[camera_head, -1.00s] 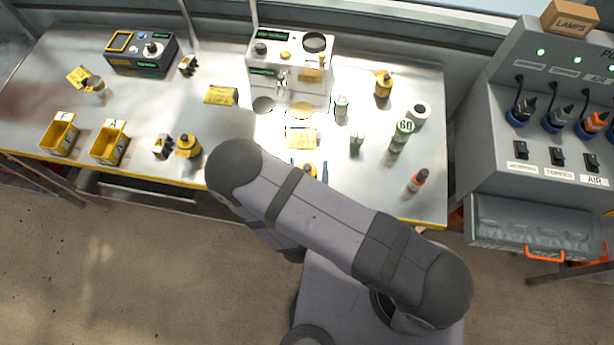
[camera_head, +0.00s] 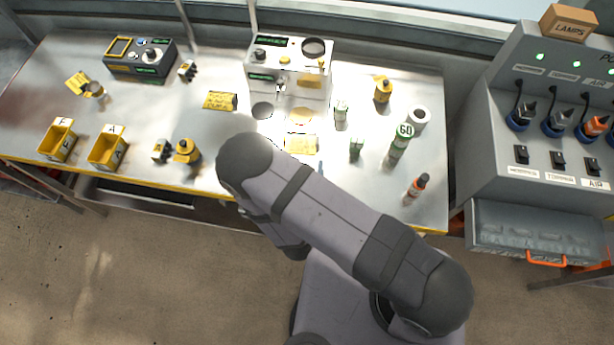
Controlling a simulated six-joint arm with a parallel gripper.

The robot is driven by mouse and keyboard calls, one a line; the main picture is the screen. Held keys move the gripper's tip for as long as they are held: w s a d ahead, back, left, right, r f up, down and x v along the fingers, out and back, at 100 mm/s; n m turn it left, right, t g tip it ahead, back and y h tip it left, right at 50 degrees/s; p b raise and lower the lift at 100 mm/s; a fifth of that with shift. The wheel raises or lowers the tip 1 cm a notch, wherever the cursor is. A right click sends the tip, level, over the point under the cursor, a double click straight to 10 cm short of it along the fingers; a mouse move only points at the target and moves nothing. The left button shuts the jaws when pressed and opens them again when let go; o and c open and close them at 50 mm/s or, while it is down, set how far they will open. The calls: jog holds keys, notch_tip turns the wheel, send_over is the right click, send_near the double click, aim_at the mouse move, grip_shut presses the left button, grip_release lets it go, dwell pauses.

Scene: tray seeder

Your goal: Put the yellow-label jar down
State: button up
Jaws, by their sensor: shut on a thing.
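My gripper (camera_head: 320,168) is almost wholly hidden behind my arm; only a small blue piece of a finger shows at the bench's front middle. It is shut on the yellow-label jar, which my arm hides now. Whether the jar touches the bench cannot be seen. A yellow label card (camera_head: 300,144) lies on the bench just beyond the gripper. Another yellow card (camera_head: 220,101) lies further left. Other yellow-marked jars stand at the front left (camera_head: 187,151) and at the back right (camera_head: 383,90).
Yellow bins (camera_head: 59,141) (camera_head: 108,149) stand at the front left. A white machine (camera_head: 290,62) stands behind the card. The bench between the bins and machine has bare room.

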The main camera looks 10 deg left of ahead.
notch_tip(320, 180, up, 10)
jog(key=p, duration=0.8)
jog(key=w+a+f+n+y+b, duration=0.1)
jog(key=a+b, duration=0.1)
jog(key=a, duration=0.2)
jog(key=w+a+f+n+y+b, duration=0.1)
jog(key=w+a+f+b, duration=0.1)
jog(key=a, duration=0.2)
jog(key=w+a+f+n+y+b, duration=0.1)
jog(key=a+b, duration=0.1)
jog(key=a, duration=0.2)
jog(key=shift+w+f+g+y+b, duration=0.25)
jog(key=shift+g+y+b, duration=0.05)
jog(key=shift+g, duration=0.1)
jog(key=a+b, duration=0.1)
jog(key=w+a+n+y, duration=0.1)
jog(key=a, duration=0.1)
jog(key=w+a+n+g+y+b, duration=0.1)
jog(key=shift+w+a+r+b, duration=0.2)
jog(key=shift+a+r+b, duration=0.15)
jog(key=w+a+r+n+g+y+b, duration=0.2)
jog(key=w+a+r+n+y+b, duration=0.1)
jog(key=w+a+r+n+b, duration=0.1)
jog(key=shift+w+a+g+y+b, duration=0.3)
jog(key=shift+w+a+g+b, duration=0.1)
jog(key=shift+w+b, duration=0.25)
jog(key=shift+f+p, duration=0.9)
jog(key=shift+f, duration=1.95)
